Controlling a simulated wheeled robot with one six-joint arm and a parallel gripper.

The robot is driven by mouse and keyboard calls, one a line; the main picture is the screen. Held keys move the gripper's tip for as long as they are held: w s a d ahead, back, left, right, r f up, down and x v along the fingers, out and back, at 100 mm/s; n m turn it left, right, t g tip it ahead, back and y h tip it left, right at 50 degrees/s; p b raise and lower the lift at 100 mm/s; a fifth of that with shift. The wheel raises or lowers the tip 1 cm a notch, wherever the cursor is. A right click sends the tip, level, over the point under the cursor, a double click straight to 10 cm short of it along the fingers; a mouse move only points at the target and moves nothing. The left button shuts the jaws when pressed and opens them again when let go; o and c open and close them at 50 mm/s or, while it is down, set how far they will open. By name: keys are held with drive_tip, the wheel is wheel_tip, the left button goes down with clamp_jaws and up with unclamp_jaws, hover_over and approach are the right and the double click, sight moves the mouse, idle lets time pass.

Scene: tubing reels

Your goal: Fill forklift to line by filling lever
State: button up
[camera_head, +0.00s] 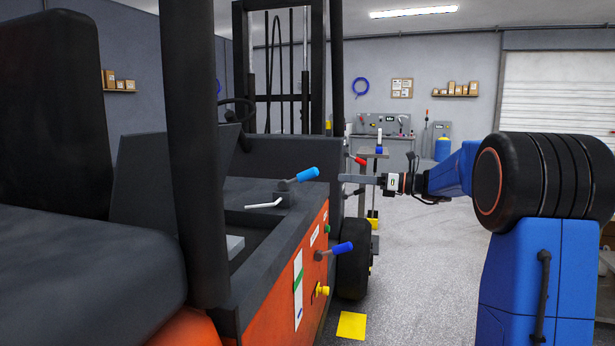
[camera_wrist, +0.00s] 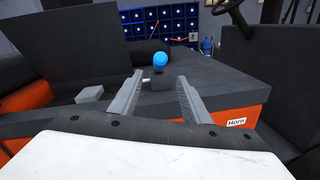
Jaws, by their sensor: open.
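The orange and black forklift (camera_head: 272,278) fills the left of the head view. A light blue lever (camera_head: 308,174) rises from a small black block on its side ledge. A dark blue lever (camera_head: 343,248) sticks out lower on the orange side panel. Beside it is a white strip with a green mark (camera_head: 298,280), like a level gauge. Which lever is for filling I cannot tell. My gripper (camera_head: 342,184) is open and empty, a little right of the light blue lever. In the wrist view the light blue lever's round end (camera_wrist: 160,60) shows beyond and between my open fingers (camera_wrist: 160,80).
A yellow knob (camera_head: 323,291) and a bent white handle (camera_head: 264,204) are on the forklift. A red handle (camera_head: 357,160) shows behind my gripper. The steering wheel (camera_head: 237,110) and mast stand further back. Grey floor (camera_head: 425,270) right of the front wheel is clear.

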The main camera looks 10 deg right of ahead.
sight(308, 175)
drive_tip(key=x, duration=1.4)
drive_tip(key=shift+w+a, duration=0.1)
drive_tip(key=shift+a, duration=0.1)
drive_tip(key=shift+f, duration=0.1)
clamp_jaws()
